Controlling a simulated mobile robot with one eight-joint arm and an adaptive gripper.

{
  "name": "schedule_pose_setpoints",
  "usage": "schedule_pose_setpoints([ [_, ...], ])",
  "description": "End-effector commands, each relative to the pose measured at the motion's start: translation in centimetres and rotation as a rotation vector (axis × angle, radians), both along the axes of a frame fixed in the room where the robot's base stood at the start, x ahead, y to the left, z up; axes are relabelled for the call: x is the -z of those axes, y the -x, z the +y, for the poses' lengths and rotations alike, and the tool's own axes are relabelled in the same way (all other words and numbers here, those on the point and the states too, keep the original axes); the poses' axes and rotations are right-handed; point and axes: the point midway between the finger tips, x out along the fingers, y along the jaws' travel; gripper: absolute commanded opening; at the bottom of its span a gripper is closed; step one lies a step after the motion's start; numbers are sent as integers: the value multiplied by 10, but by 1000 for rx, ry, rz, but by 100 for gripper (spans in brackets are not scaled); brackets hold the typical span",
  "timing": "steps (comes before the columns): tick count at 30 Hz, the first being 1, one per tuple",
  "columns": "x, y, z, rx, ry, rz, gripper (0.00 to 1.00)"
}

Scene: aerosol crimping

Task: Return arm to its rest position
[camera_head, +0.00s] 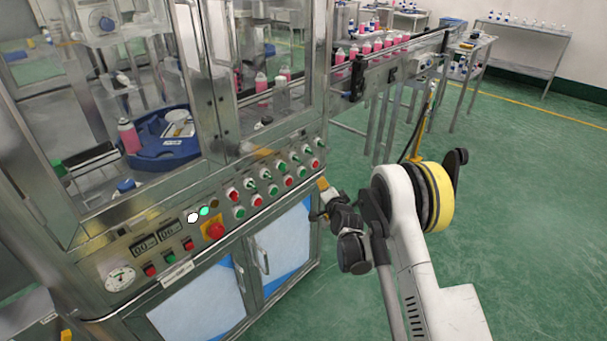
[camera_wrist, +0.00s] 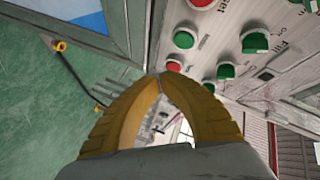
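My gripper (camera_head: 322,184) is at the right end of the machine's control panel (camera_head: 225,212), close in front of its lower edge. In the wrist view, the two yellow fingers of my gripper (camera_wrist: 157,80) curve together and meet at the tips. Nothing shows held between them. Red and green knobs (camera_wrist: 184,39) of the panel lie just beyond the fingertips in that view. My arm reaches from the lower right of the head view, bent at the yellow-banded joint. The exact gap between the fingertips and the panel cannot be told.
The steel machine cabinet (camera_head: 280,245) fills the left and middle. A conveyor (camera_head: 400,52) with pink bottles runs off behind at the upper right. Side tables (camera_head: 520,30) stand farther back. The green floor (camera_head: 540,180) at right is clear.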

Motion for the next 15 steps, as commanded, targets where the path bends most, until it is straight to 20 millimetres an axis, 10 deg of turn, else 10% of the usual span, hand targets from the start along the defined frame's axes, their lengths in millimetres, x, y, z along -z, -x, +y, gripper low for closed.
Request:
schedule_pose_setpoints([
  [5,-17,1,-3,-5,26,10,0],
  [15,-150,57,-36,-71,291,126,0],
])
